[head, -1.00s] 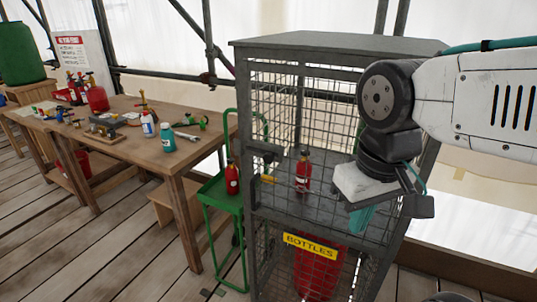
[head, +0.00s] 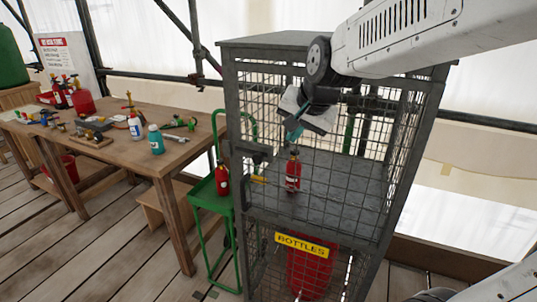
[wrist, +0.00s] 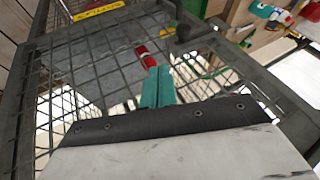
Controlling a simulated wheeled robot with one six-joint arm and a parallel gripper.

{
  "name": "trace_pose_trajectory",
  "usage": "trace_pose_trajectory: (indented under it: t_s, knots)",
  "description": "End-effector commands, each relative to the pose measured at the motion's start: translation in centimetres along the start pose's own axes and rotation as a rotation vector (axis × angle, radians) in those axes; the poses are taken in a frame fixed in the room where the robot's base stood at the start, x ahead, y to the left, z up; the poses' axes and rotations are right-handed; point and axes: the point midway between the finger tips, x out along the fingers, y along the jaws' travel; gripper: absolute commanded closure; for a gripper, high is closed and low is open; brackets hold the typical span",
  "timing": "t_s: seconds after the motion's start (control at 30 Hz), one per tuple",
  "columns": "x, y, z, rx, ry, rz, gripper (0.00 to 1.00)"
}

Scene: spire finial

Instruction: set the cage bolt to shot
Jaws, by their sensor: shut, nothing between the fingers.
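The grey mesh cage (head: 232,105) stands in front of me. A dark latch block (head: 257,153) sits on its left front post, with a short yellow handle (head: 258,180) just below, which looks like the bolt's grip. Whether the bolt is shot or drawn is too small to tell. My gripper (head: 294,135) has teal fingers, shut and empty, above and to the right of the yellow handle, apart from it. In the wrist view the shut fingers (wrist: 157,87) point over the mesh, and the yellow handle (wrist: 167,30) shows near the top.
A red bottle (head: 293,172) stands on the cage's upper shelf. A larger red cylinder (head: 309,270) is below, behind the yellow BOTTLES sign (head: 302,245). A green trolley (head: 213,197) with a red bottle (head: 222,179) stands close left of the cage. A cluttered wooden workbench (head: 150,165) is further left.

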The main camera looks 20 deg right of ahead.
Motion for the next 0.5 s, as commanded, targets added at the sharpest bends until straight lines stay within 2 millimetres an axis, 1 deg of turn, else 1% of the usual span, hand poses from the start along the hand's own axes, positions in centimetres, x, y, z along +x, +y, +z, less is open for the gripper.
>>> trace_pose_trajectory:
  t_s: [0.17,0.27,0.37,0.5]
  knots:
    - [0.2,0.0,0.1,-0.002,-0.002,0.001,1.0]
    - [1.1,0.1,0.1,-0.002,-0.004,0.003,1.0]
    - [2.7,0.1,0.1,-0.002,-0.006,0.004,1.0]
    - [5.7,0.1,0.2,-0.001,-0.007,0.005,1.0]
